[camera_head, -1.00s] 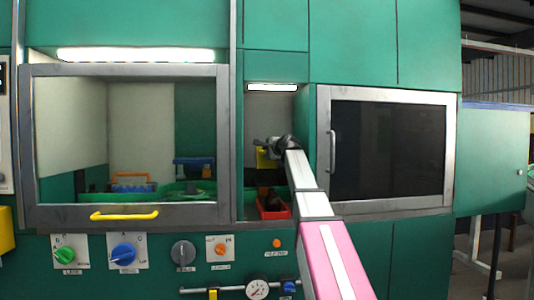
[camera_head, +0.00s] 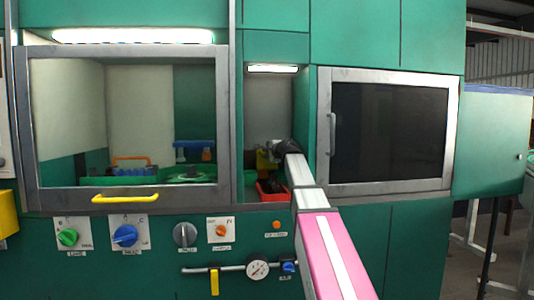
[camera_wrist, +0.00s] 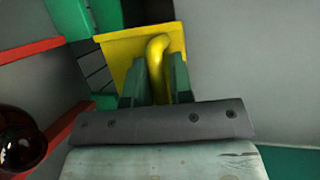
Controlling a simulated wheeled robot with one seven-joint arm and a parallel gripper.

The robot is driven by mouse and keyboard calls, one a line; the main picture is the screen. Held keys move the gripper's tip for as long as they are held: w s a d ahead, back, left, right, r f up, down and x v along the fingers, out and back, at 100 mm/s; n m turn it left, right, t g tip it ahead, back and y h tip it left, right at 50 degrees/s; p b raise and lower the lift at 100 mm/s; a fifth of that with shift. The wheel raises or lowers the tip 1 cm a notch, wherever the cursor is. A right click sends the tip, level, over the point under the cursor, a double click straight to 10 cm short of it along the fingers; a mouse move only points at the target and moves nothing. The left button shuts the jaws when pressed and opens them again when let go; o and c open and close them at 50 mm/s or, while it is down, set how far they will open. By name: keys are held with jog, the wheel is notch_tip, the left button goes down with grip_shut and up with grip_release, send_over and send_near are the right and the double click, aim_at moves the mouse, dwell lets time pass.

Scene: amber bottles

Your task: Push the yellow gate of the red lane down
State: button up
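The yellow gate (camera_wrist: 121,45) is a flat plate with a curved yellow handle (camera_wrist: 158,50). The red lane (camera_head: 271,191) shows as a red edge low in that bay, partly hidden by my arm. Red rails (camera_wrist: 30,49) show at left in the wrist view.
A dark round glossy bottle (camera_wrist: 20,150) is at the lower left of the wrist view. Grey walls (camera_wrist: 245,65) flank the bay closely. A framed window with a yellow handle (camera_head: 125,197) is on the left, a dark-glazed door (camera_head: 388,138) on the right.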

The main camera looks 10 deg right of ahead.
jog(key=shift+o, duration=1.1)
jog(key=shift+s, duration=0.15)
jog(key=v, duration=1)
jog(key=shift+s+d, duration=0.15)
jog(key=shift+s, duration=0.1)
